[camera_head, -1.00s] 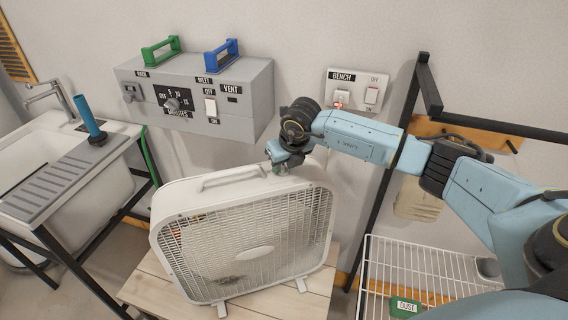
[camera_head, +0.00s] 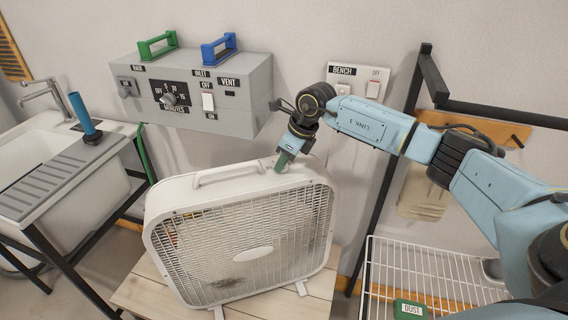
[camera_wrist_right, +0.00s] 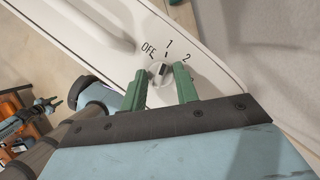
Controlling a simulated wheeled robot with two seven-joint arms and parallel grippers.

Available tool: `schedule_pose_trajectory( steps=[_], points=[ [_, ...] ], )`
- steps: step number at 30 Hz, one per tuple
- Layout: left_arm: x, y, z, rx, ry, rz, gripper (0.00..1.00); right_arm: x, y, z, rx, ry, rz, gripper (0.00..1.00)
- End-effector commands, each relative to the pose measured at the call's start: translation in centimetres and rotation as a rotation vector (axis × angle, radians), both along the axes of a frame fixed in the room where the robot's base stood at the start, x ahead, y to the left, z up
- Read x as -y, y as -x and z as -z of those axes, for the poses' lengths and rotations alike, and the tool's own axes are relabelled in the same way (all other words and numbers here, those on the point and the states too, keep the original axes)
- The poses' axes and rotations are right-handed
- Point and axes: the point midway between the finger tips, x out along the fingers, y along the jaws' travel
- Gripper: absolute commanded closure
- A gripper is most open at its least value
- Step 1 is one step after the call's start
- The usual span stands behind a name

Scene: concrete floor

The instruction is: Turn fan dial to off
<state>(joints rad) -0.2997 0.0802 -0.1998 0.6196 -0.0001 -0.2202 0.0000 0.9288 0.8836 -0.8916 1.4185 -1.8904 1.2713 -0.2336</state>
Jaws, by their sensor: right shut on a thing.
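The white box fan (camera_head: 235,235) stands upright on a pale wooden stand. Its dial (camera_wrist_right: 160,73) is on the top face and shows in the right wrist view, with the marks OFF, 1 and 2 around it. The dial's dark pointer line appears to aim near the 1. My right gripper (camera_head: 283,162) reaches down on the fan's top right corner. In the right wrist view its green fingers (camera_wrist_right: 160,80) are shut on the dial, one on each side. In the head view the gripper hides the dial. My left gripper is not in view.
A grey control box (camera_head: 195,95) with green and blue handles is on the wall behind. A BENCH switch plate (camera_head: 357,82) is beside my right arm. A sink (camera_head: 60,165) stands left, a white wire rack (camera_head: 420,270) right. The fan's handle (camera_head: 228,174) rises left of the gripper.

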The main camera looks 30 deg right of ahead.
Motion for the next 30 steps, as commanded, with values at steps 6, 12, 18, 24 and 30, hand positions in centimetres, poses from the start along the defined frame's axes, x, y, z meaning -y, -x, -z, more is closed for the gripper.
schedule_pose_trajectory(
  steps=[6,12,18,24,30],
  points=[
    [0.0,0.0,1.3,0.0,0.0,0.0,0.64,0.1,-0.2,0.1,0.002,-0.001,-0.202,0.93],
    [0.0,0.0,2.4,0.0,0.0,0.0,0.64,0.1,-0.3,0.1,0.003,-0.001,-0.393,0.93],
    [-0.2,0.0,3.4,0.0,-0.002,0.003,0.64,0.2,-0.4,0.1,0.003,-0.001,-0.577,0.93],
    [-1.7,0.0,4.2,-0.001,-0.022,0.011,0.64,0.2,-0.5,0.1,0.002,0.0,-0.73,0.93],
    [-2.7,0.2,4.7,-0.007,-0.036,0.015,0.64,0.2,-0.5,0.0,0.003,0.002,-0.84,0.93]
  ],
)
